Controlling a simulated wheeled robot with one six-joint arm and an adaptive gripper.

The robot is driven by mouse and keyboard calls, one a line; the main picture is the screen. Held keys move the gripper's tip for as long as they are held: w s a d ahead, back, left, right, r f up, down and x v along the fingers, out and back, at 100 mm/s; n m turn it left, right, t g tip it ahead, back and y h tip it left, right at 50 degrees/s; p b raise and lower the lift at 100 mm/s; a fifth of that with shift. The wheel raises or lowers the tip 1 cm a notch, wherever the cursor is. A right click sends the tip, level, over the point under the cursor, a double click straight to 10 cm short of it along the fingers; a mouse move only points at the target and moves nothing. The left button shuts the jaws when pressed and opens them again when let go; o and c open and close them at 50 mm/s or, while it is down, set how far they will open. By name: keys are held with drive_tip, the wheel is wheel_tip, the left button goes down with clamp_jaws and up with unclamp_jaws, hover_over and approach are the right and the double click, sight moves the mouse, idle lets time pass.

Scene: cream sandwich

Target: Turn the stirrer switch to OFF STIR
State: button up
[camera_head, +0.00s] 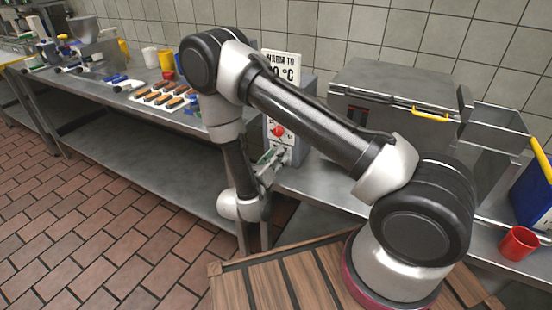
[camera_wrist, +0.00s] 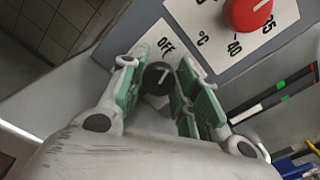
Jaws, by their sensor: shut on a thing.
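The stirrer switch is a small black knob (camera_wrist: 158,78) with a white pointer line, on the grey panel of the control box (camera_head: 302,92). A white label reading OFF (camera_wrist: 165,45) lies just above the knob in the wrist view. The pointer line slants slightly; its exact setting is hard to tell, and any STIR lettering is hidden. My gripper (camera_wrist: 161,82) has its green-padded fingers on either side of the knob and is shut on it. In the head view my gripper (camera_head: 268,160) is at the lower front of the box and largely covers the knob.
A red dial (camera_head: 277,131) with temperature marks sits above the switch, close to my fingers; it also shows in the wrist view (camera_wrist: 248,12). A large steel vat (camera_head: 395,95) stands right of the box. A red cup (camera_head: 518,243) is at far right. A tray of bars (camera_head: 165,98) lies left.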

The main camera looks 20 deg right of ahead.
drive_tip(key=shift+n, duration=1.5)
drive_tip(key=o, duration=1)
